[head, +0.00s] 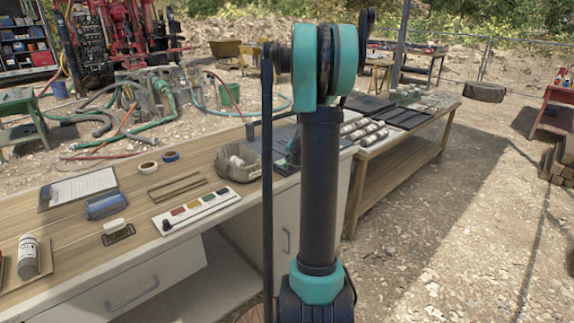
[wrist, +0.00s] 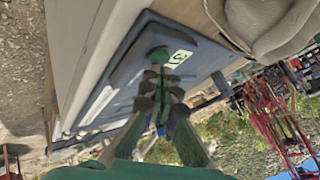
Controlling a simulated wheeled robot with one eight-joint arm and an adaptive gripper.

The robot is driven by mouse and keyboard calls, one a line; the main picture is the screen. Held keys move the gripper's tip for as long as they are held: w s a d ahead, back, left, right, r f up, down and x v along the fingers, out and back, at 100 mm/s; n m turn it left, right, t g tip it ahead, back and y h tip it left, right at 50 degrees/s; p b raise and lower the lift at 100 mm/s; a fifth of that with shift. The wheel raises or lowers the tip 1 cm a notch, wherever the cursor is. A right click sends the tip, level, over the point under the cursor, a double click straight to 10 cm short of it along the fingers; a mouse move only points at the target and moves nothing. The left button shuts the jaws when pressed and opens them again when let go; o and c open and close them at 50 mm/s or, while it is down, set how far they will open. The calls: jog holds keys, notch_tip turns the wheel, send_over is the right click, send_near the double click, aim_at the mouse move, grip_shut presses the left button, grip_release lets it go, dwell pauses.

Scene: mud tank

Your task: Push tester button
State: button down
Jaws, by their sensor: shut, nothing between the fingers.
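The tester is a flat dark grey panel (wrist: 125,62) on the workbench in the wrist view. It carries a round green button (wrist: 157,53) and a pale label with a dark mark beside the button. My gripper (wrist: 157,78) is shut and empty. Its fingertips point at the green button and overlap its near side in the picture; I cannot tell whether they touch it. In the head view the dark panel (head: 286,131) shows only partly behind my arm, and the button cannot be made out there.
A white strip with coloured squares (head: 194,209), tape rolls, a clipboard (head: 78,188) and a bottle (head: 28,257) lie further left. A second table (head: 405,143) stands behind.

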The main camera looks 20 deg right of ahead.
jog(key=shift+f, duration=0.45)
dwell(0.4)
jog(key=shift+r, duration=0.5)
notch_tip(320, 180, up, 6)
jog(key=shift+f, duration=0.1)
dwell(0.7)
